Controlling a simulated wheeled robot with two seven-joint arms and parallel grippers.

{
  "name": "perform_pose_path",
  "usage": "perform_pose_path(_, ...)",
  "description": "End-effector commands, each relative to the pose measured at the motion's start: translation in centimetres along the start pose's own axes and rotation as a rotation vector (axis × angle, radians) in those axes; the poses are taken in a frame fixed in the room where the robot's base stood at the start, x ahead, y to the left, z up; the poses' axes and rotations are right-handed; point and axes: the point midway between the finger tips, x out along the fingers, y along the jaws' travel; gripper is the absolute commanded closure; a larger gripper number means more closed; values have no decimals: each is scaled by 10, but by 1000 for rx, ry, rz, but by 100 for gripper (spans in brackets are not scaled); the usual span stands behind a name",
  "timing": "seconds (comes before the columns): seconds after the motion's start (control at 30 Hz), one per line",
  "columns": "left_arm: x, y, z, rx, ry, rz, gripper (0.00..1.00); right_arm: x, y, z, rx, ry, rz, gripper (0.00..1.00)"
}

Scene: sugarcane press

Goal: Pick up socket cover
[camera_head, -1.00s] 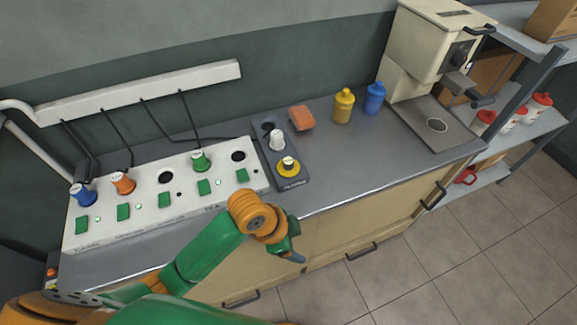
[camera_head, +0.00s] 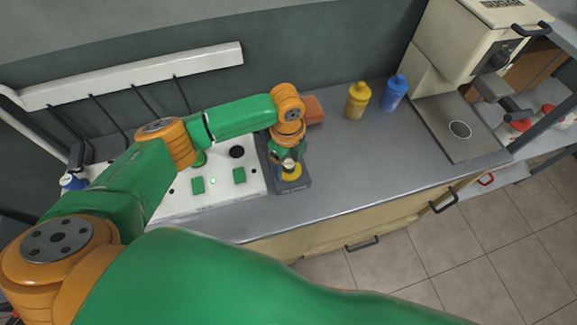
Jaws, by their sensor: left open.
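A dark grey tray (camera_head: 302,184) lies on the counter at the right end of the white socket panel (camera_head: 222,206). On its front part sits a round yellow piece (camera_head: 292,176) with a pale, dark-centred top. My left gripper (camera_head: 288,158) points down over the tray, open, just behind or above the yellow piece. I cannot tell whether it touches anything. The white cap on the tray's middle is hidden behind the gripper. Which piece is the socket cover is not certain from the picture. My right gripper is not in view.
The panel has green switches (camera_head: 239,176) and an empty dark hole (camera_head: 236,152). An orange-red block (camera_head: 314,110), a yellow bottle (camera_head: 358,101) and a blue bottle (camera_head: 394,93) stand behind the tray. A cream machine (camera_head: 462,50) stands further right. Counter right of the tray is clear.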

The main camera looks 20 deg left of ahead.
Motion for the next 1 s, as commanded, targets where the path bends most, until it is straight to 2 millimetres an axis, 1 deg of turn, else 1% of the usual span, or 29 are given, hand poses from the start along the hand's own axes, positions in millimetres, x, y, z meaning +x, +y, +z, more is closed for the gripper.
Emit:
perform_pose_path(0.03, 6, 0, 0, 0, 0, 2, 26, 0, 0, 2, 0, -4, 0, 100)
perform_pose_path(0.1, 9, 0, 0, 1, -1, 0, 26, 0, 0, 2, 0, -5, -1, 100)
perform_pose_path(0.27, 10, -1, 0, 1, -1, -2, 26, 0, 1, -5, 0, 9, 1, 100)
perform_pose_path(0.37, 10, -1, 0, 1, -1, -2, 51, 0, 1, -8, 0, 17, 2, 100)
perform_pose_path(0.4, 10, -1, 0, 1, -1, -2, 61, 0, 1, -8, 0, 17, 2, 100)
perform_pose_path(0.47, 9, -1, 0, 1, -1, -2, 78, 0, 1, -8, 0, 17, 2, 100)
perform_pose_path(0.5, 9, -1, 0, 0, -1, -2, 88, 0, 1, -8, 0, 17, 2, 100)
perform_pose_path(0.53, 9, -1, 0, 0, -1, -2, 96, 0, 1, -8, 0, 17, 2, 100)
perform_pose_path(0.57, 9, -1, 0, 0, -1, -2, 100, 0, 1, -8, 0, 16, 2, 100)
perform_pose_path(0.87, 7, -1, 0, 0, 0, -3, 100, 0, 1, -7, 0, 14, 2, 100)
perform_pose_path(0.97, -2, -2, 0, -1, 2, -4, 100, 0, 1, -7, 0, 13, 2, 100)
perform_pose_path(1.0, -9, -2, 0, -1, 1, -6, 100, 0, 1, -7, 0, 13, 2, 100)
